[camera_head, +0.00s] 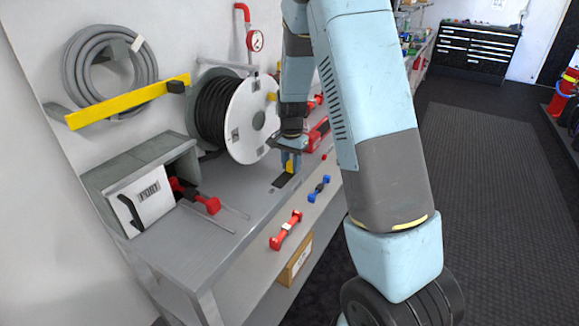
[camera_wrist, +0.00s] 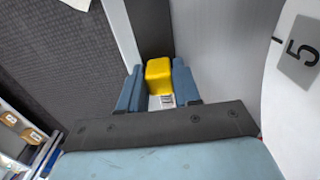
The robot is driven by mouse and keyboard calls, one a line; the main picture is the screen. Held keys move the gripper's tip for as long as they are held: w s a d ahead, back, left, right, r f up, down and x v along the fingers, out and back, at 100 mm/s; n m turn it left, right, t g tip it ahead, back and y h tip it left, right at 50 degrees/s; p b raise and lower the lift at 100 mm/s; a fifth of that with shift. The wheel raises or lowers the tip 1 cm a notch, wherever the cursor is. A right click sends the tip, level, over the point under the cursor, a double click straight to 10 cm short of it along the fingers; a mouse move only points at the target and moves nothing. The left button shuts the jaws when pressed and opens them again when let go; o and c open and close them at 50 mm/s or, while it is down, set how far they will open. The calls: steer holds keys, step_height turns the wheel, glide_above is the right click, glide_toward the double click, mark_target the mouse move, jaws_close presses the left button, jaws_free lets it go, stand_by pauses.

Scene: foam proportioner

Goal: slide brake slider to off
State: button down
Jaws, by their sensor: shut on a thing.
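The brake slider's yellow block (camera_wrist: 158,72) sits between the blue fingers of my gripper (camera_wrist: 157,86) in the wrist view, and the fingers are shut on it. In the head view my gripper (camera_head: 291,158) points down at the bench just right of the reel, and a bit of the yellow block (camera_head: 290,167) shows there. A dark strip (camera_head: 283,181) lies on the bench just below the block. The slider's markings cannot be read, and its base is partly hidden by my fingers.
The hose reel's white disc (camera_head: 252,121) stands close to the left of my gripper. It also shows in the wrist view (camera_wrist: 292,120).

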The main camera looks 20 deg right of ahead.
steer(key=shift+w+d+r, duration=0.1)
steer(key=shift+w+d, duration=0.1)
steer(key=c, duration=1.1)
jaws_free()
steer(key=shift+o, duration=1.1)
steer(key=shift+r, duration=3.6)
